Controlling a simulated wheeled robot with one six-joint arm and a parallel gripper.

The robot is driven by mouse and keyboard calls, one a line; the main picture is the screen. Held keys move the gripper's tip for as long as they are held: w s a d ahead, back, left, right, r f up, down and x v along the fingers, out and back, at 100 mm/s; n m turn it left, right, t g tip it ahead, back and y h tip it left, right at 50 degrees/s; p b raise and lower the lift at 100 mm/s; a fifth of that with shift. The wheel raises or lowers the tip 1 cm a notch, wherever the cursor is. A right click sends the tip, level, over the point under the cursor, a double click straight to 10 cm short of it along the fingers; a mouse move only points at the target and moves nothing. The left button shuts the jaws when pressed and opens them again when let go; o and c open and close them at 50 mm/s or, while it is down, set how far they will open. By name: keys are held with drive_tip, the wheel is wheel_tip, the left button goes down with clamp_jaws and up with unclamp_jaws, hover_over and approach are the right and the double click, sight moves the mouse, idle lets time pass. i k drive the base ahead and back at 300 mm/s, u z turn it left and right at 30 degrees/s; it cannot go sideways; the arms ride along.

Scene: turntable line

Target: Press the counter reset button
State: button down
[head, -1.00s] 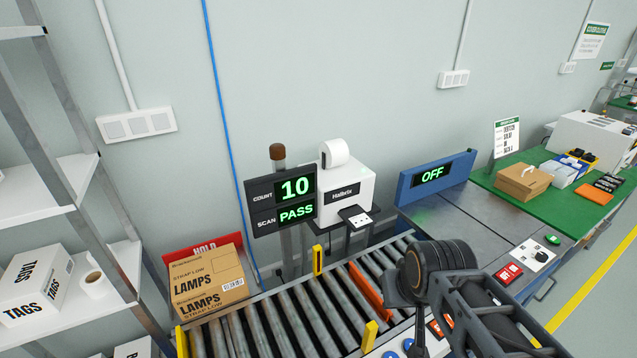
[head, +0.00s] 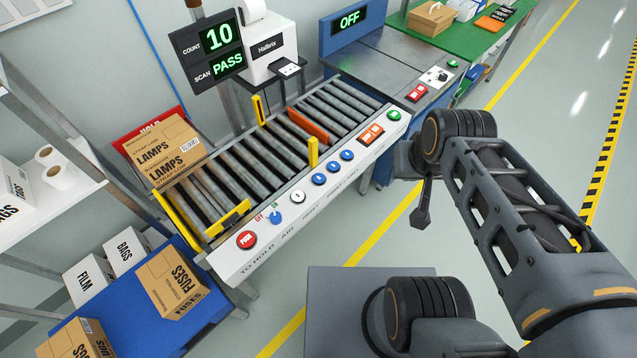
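The counter display (head: 206,49) shows COUNT 10 and SCAN PASS in green. The control panel (head: 234,266) runs along the conveyor's front edge. It carries a red button (head: 246,239), a blue knob (head: 275,217), a white button (head: 298,195) and blue buttons (head: 333,167).
The roller conveyor (head: 208,206) has yellow posts and an orange bar. A LAMPS box (head: 164,150) stands behind its left end. A blue table (head: 138,324) with boxes is at the lower left. An orange switch (head: 371,134) and a green button (head: 394,115) sit at the panel's right. Floor before the panel is clear.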

sight(297, 196)
drive_tip(key=z, duration=0.65)
drive_tip(key=k, duration=0.15)
drive_tip(key=u, duration=1.65)
drive_tip(key=i, duration=1.3)
drive_tip(key=z, duration=0.35)
drive_tip(key=k, duration=0.8)
drive_tip(key=z, duration=0.1)
